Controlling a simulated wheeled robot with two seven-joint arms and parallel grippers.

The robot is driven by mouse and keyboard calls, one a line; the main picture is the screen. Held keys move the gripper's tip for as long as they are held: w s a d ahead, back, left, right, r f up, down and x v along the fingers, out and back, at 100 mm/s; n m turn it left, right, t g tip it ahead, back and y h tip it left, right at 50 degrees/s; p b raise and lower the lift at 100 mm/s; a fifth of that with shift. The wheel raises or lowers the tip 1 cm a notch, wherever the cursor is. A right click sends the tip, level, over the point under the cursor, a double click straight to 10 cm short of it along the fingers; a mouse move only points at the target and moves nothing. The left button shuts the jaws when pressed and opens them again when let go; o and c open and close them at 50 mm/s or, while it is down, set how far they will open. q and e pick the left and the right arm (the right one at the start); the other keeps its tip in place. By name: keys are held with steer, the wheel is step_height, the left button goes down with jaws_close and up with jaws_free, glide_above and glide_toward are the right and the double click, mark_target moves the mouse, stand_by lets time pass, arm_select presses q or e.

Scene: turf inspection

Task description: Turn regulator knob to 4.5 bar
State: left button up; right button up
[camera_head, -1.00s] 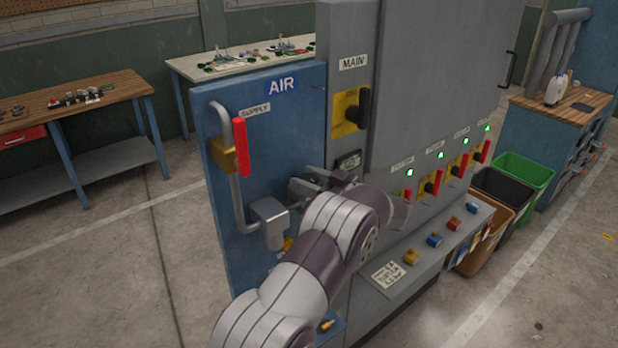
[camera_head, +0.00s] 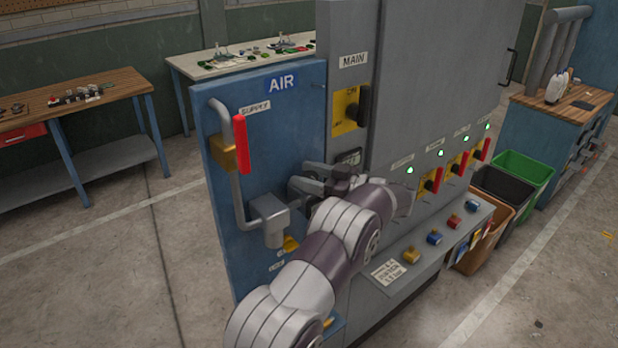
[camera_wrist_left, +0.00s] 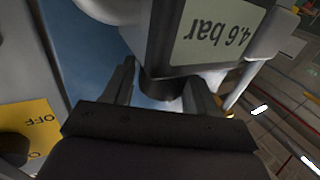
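The digital gauge (camera_wrist_left: 222,35) shows upside down in the left wrist view and reads 4.6 bar. My left gripper (camera_head: 308,180) is at the regulator, right of the grey pipe fitting. In the left wrist view its two fingers (camera_wrist_left: 160,90) stand on either side of the knob. Whether both fingers touch it I cannot tell. In the head view my gripper and arm hide the knob. My right gripper is not in view.
The red-handled supply valve (camera_head: 241,144) is on the pipe to the left. The yellow-and-black MAIN switch (camera_head: 349,107) is just above and right of my gripper. A row of red-handled switches (camera_head: 433,181) and a sloped button panel lie further right.

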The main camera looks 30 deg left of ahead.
arm_select(q)
steer(key=shift+d+f, duration=0.15)
steer(key=d+b, duration=0.4)
steer(key=d, duration=0.8)
steer(key=shift+w+d, duration=0.15)
steer(key=shift+w, duration=0.3)
